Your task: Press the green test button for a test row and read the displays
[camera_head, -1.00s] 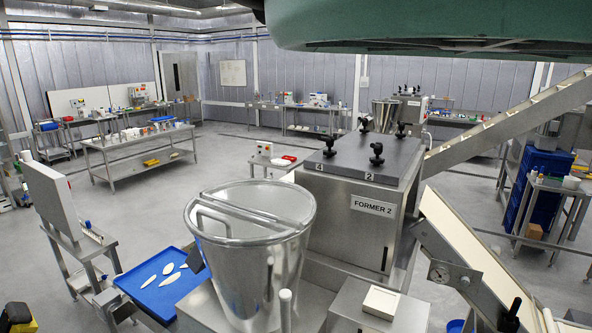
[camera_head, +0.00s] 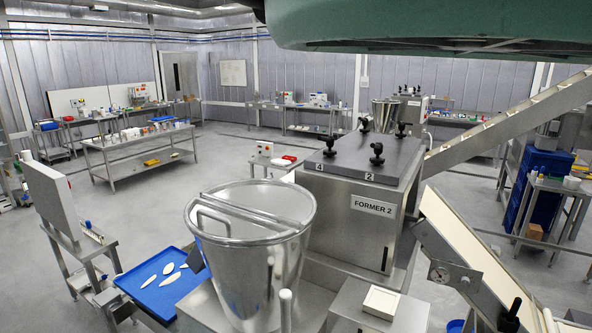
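I cannot make out a green test button for certain. A small grey box with tiny coloured dots (camera_head: 264,150) stands behind the former, too small to read. The machine labelled FORMER 2 (camera_head: 345,225) stands in the middle, with several black knobs on its dark lid. No lit display can be read from here. My gripper is not in view. A large green shape across the top hides part of the far wall.
A steel hopper (camera_head: 248,265) stands in front of the former. A blue tray (camera_head: 160,303) with pale flat pieces lies to its left. A sloping conveyor (camera_head: 462,240) runs at the right. A steel table (camera_head: 140,143) stands at the back left, with open floor around it.

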